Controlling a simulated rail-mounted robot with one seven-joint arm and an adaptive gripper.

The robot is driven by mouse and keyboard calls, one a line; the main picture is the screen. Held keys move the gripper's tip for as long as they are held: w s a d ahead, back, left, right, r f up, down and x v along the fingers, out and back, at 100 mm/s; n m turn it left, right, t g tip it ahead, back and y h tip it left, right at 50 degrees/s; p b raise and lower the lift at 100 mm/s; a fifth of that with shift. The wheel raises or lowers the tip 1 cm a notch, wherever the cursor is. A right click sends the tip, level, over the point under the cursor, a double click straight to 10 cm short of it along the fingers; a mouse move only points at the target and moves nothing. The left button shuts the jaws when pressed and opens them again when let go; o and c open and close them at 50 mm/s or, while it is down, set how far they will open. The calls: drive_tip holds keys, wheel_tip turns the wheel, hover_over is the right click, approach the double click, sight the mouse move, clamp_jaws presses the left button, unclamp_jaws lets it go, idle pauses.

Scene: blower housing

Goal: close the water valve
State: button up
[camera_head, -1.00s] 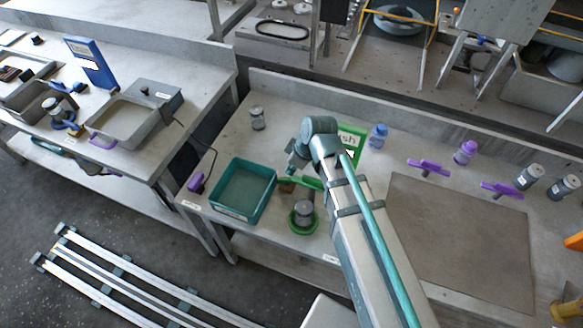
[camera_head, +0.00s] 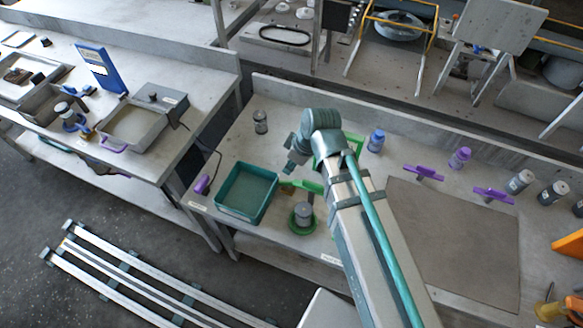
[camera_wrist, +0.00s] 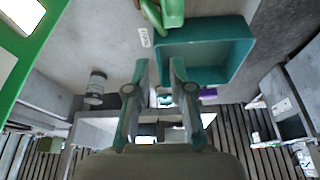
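I cannot make out for certain which item is the water valve. Two purple T-shaped handles (camera_head: 424,173) and (camera_head: 493,196) sit at the back of the right bench, and a small blue fitting (camera_head: 480,49) shows on the far equipment. My gripper (camera_head: 291,168) is above the right bench, near the back right corner of the teal tray (camera_head: 220,203), well to the left of the purple handles. In the wrist view my gripper's two fingers (camera_wrist: 159,66) are apart with nothing between them. The teal tray (camera_wrist: 249,45) shows beyond them.
A green dish with a grey jar (camera_head: 303,212) stands right of the tray. A lidded jar (camera_head: 261,122), a blue bottle (camera_head: 376,141) and a purple bottle (camera_head: 460,158) stand toward the back. A bare brown mat (camera_head: 455,240) lies at right. Metal rails (camera_head: 150,270) lie on the floor.

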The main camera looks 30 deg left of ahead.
sight(289, 181)
drive_tip(key=shift+o, duration=0.8)
drive_tip(key=a+n+b, duration=0.1)
drive_tip(key=a+n+h+b, duration=0.1)
drive_tip(key=a+b, duration=0.2)
drive_tip(key=shift+w+a+f+n+h, duration=0.1)
drive_tip(key=shift+w+f+n+h, duration=0.1)
drive_tip(key=shift+f+n+h, duration=0.15)
drive_tip(key=shift+d+f+n+h+p, duration=0.4)
drive_tip(key=shift+d+f+p, duration=0.1)
drive_tip(key=shift+f, duration=1.1)
drive_tip(key=shift+d+f+n+h+p, duration=0.3)
drive_tip(key=shift+d+f+n+p, duration=0.15)
drive_tip(key=shift+f, duration=1.15)
drive_tip(key=shift+d+f+n+h+p, duration=0.4)
drive_tip(key=shift+d+f+p, duration=0.1)
drive_tip(key=shift+f, duration=1.1)
clamp_jaws()
